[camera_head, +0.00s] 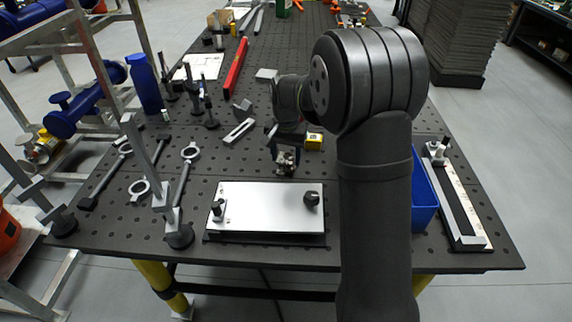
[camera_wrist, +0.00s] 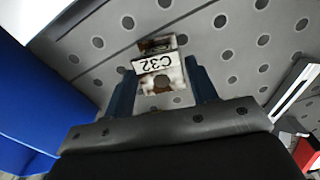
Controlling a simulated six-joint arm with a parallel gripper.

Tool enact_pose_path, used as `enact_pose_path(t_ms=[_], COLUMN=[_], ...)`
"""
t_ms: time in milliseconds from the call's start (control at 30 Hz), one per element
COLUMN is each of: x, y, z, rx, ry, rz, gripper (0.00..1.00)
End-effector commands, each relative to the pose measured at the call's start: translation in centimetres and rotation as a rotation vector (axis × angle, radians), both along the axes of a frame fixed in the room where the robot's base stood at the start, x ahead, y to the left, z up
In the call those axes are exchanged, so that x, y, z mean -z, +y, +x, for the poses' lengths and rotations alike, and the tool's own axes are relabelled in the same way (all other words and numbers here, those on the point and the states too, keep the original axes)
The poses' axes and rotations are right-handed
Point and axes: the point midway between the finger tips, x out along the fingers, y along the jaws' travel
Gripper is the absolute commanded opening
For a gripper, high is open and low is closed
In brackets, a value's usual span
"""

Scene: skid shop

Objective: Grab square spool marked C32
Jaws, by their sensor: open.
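The square spool marked C32 (camera_wrist: 156,64) is a small, worn whitish block with rust-brown patches. Its label appears upside down in the wrist view. In the head view the spool (camera_head: 287,159) is at the middle of the perforated dark table, partly covered by my gripper. My gripper (camera_wrist: 161,84) is open, with one finger on each side of the spool in the wrist view. A gap shows beside the fingers, and I cannot tell whether either finger touches it.
A yellow tape measure (camera_head: 314,141) lies just right of the spool. A white plate with black knobs (camera_head: 265,206) is in front. A blue bin (camera_head: 424,195) stands right, behind my arm. A slotted grey bar (camera_head: 238,132) and upright stands (camera_head: 210,114) are left.

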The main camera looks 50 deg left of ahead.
Motion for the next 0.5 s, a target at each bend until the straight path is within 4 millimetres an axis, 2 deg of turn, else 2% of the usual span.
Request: enact_pose_path(t_ms=[100, 367, 500], x=[1.18, 1.37, 1.36], y=[-0.04, 0.00, -0.01], z=[0.00, 0.01, 0.02], rx=[0.000, 0.000, 0.000], ry=[0.001, 0.000, 0.000], rz=[-0.002, 0.000, 0.000], gripper=[0.53, 0.53, 0.25])
